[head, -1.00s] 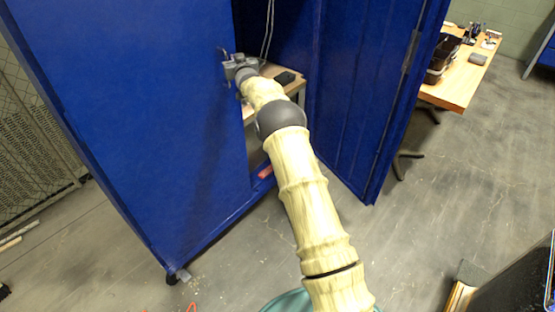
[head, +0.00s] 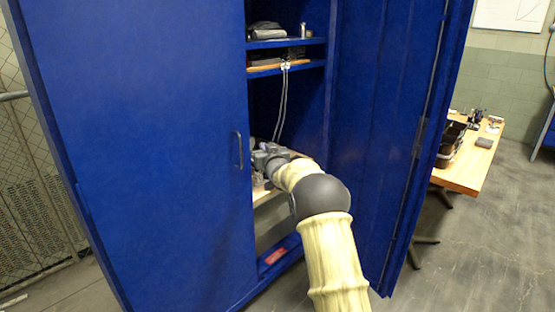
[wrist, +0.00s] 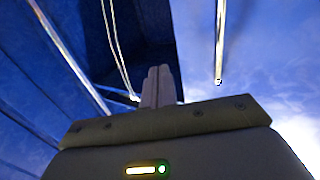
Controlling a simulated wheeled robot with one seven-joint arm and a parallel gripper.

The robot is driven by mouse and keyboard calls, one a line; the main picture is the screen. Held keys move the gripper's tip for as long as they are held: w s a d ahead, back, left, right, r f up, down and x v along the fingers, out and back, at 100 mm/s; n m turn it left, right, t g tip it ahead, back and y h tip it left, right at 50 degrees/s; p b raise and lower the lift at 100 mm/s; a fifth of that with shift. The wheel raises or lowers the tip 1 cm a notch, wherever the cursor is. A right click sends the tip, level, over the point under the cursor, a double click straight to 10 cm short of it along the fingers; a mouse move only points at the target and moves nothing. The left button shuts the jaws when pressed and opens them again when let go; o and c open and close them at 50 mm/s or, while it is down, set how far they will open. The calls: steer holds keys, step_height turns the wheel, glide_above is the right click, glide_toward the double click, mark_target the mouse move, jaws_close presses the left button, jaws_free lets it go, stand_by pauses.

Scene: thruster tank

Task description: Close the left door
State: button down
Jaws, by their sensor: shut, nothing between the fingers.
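The left door (head: 150,130) of the blue cabinet fills the left of the head view, with its bar handle (head: 239,150) near its right edge. I cannot tell whether it sits fully flush with the frame. My gripper (head: 256,156) is just right of the handle, at the door's free edge by the cabinet opening. In the wrist view, the fingers of my gripper (wrist: 158,86) are together and empty. The handle (wrist: 219,42) shows there to the right of the fingers, apart from them, on the bright blue door surface (wrist: 262,60).
The right door (head: 385,130) stands open, to the right of my arm. Inside are shelves (head: 286,43) with items and hanging cables (head: 281,110). A wooden table (head: 470,165) stands at the right beyond the open door. A mesh fence (head: 35,180) is at the far left.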

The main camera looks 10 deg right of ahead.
steer(key=s+d, duration=0.2)
steer(key=s, duration=0.1)
steer(key=s+d, duration=0.1)
steer(key=s, duration=0.1)
steer(key=shift+s+b, duration=0.1)
steer(key=shift+b, duration=0.3)
steer(key=s+a+f+g+h, duration=0.1)
steer(key=s+f+g, duration=0.4)
steer(key=s, duration=1)
steer(key=s+a+f+m+g, duration=0.15)
steer(key=s+f+g, duration=0.4)
steer(key=s, duration=0.95)
steer(key=s+a+f+n+g+h, duration=0.1)
steer(key=s+f+g, duration=0.35)
steer(key=s, duration=1.15)
steer(key=w+p+v, duration=0.2)
steer(key=p+v, duration=1.2)
steer(key=p, duration=0.2)
steer(key=shift+w+r, duration=0.2)
steer(key=shift+r, duration=0.45)
steer(key=shift+m, duration=0.25)
